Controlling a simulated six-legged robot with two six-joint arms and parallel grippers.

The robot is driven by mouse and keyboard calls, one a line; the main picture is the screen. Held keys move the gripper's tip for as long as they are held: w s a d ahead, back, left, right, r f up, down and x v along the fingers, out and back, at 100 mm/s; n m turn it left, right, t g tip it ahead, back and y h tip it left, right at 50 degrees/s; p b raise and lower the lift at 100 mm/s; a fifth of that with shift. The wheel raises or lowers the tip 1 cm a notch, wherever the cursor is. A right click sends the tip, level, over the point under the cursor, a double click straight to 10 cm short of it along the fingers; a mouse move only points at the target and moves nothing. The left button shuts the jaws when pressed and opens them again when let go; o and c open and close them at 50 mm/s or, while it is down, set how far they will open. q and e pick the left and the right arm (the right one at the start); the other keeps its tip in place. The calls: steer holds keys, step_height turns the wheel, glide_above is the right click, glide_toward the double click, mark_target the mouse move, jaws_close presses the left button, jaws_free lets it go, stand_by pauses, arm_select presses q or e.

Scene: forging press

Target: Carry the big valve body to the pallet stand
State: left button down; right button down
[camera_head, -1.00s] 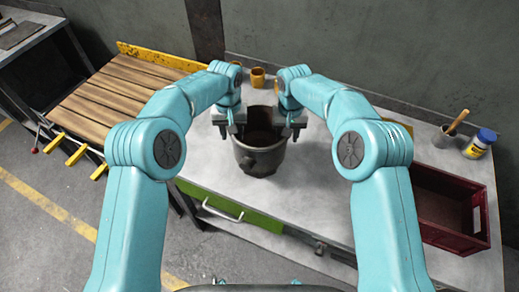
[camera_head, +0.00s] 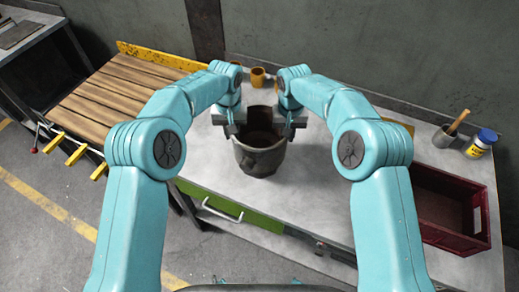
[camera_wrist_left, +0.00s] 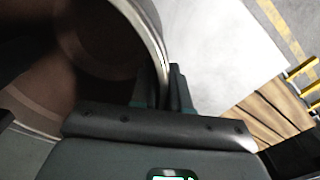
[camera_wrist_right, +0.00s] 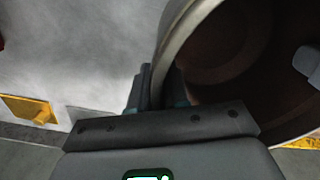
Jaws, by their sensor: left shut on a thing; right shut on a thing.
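The big valve body (camera_head: 262,160), a dark, hollow, pot-like casting, is upright at the workbench between my two arms. I cannot tell whether its base touches the bench top. My left gripper (camera_head: 237,124) is shut on its left rim, and my right gripper (camera_head: 291,126) is shut on its right rim. The left wrist view shows the rim (camera_wrist_left: 148,25) between the fingers, and the right wrist view shows the opposite rim (camera_wrist_right: 178,35). The pallet stand (camera_head: 125,90), with wooden slats and a yellow back edge, is left of the bench.
The grey workbench (camera_head: 315,190) has a green drawer front. A red crate (camera_head: 462,238), a cup with a wooden handle (camera_head: 445,136) and a blue-lidded jar (camera_head: 481,143) are at right. A small yellow cup (camera_head: 258,77) stands behind. Yellow bars (camera_head: 75,155) project from the stand.

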arm_select(q)
steer(key=shift+r, duration=0.1)
arm_select(e)
steer(key=shift+r, duration=0.1)
stand_by(0.6)
arm_select(q)
steer(key=shift+w+r, duration=0.15)
steer(key=shift+r, duration=0.15)
arm_select(e)
steer(key=shift+w+r, duration=0.15)
steer(key=shift+r, duration=0.15)
